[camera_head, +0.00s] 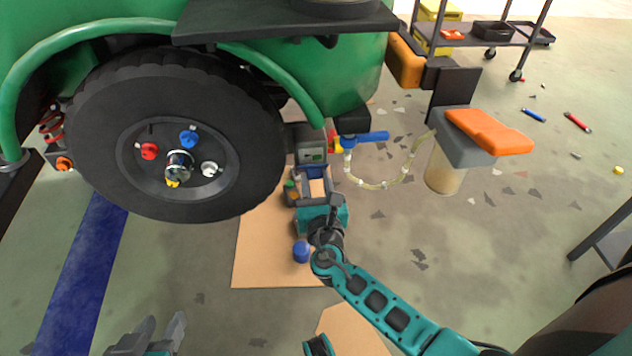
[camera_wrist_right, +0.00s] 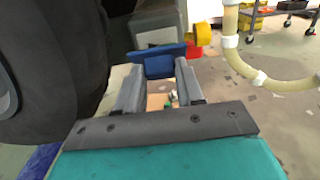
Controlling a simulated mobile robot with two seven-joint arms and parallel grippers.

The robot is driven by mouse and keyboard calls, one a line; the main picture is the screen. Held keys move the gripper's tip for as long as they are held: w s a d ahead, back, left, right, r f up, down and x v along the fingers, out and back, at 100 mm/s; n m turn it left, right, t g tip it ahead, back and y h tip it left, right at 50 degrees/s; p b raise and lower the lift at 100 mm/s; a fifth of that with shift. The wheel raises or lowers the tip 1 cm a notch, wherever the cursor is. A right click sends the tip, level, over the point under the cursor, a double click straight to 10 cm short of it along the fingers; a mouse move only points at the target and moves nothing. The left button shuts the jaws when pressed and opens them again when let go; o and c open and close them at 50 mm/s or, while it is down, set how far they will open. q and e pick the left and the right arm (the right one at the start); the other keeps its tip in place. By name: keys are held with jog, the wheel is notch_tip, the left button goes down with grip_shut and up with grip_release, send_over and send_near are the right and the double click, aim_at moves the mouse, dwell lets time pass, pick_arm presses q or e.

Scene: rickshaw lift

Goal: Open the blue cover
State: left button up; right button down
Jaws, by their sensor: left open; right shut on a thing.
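A blue cover (camera_head: 312,172) sits at the foot of a small grey unit (camera_head: 312,145) right of the big wheel. It also shows close up in the right wrist view (camera_wrist_right: 162,58), at the tips of my right gripper's grey fingers. My right gripper (camera_head: 315,186) is shut on this blue piece, one finger at each side. The cover's rear side and its joint to the unit are hidden. My left gripper (camera_head: 160,324) is open and empty, low at the bottom left of the head view, away from the cover.
The black wheel (camera_head: 240,140) of the green vehicle stands close at the left, with coloured caps on its hub. A valve with a blue handle (camera_head: 372,137) and a pale hose (camera_head: 385,186) is just right. A post with an orange top (camera_head: 490,132) stands further right. Cardboard (camera_head: 258,265) lies below.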

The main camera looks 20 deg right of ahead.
jog(key=shift+f, duration=0.1)
jog(key=f+t, duration=0.1)
jog(key=f+t+h, duration=0.1)
jog(key=t, duration=0.1)
jog(key=f+t, duration=0.1)
jog(key=t, duration=0.1)
jog(key=shift+s+a+f+b, duration=0.15)
jog(key=shift+s+f+b, duration=0.1)
jog(key=shift+f+b, duration=0.15)
jog(key=shift+h, duration=0.3)
jog(key=c, duration=0.7)
grip_release()
jog(key=shift+r, duration=0.1)
jog(key=shift+s, duration=0.15)
